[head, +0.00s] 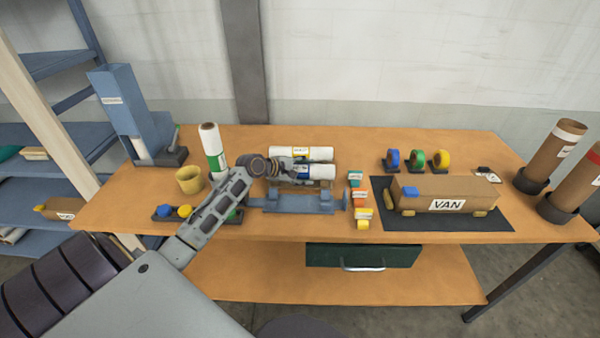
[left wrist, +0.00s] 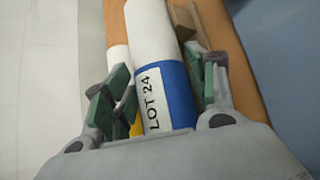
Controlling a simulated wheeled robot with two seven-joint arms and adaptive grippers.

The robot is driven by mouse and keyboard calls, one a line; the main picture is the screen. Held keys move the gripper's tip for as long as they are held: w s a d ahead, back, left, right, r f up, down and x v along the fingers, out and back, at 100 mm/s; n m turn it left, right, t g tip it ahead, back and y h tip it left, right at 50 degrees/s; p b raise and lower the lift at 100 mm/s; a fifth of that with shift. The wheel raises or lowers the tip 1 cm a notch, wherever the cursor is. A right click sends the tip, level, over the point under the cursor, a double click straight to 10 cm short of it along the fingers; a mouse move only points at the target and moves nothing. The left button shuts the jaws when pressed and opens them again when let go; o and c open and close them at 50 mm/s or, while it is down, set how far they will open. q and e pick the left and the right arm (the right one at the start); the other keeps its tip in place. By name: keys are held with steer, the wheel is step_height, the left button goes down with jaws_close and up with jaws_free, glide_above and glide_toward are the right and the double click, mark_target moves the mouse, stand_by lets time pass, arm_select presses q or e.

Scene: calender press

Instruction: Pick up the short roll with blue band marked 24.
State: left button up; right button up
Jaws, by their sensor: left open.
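A white roll with a yellow band (head: 300,153) lies just behind, beside the left finger in the wrist view. My right gripper is not in view.
A blue-grey stand (head: 298,204) is in front of the roll. An upright green-banded roll (head: 212,150) and a yellow cup (head: 189,180) stand left. Small coloured blocks (head: 361,200), tape rolls (head: 415,159) and a cardboard van (head: 445,192) on a dark mat are right.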

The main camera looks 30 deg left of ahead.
mark_target(304, 168)
arm_select(q)
steer(key=shift+c, duration=0.2)
steer(key=c, duration=0.8)
steer(key=shift+o, duration=0.2)
steer(key=shift+r, duration=0.1)
steer(key=shift+r, duration=4.95)
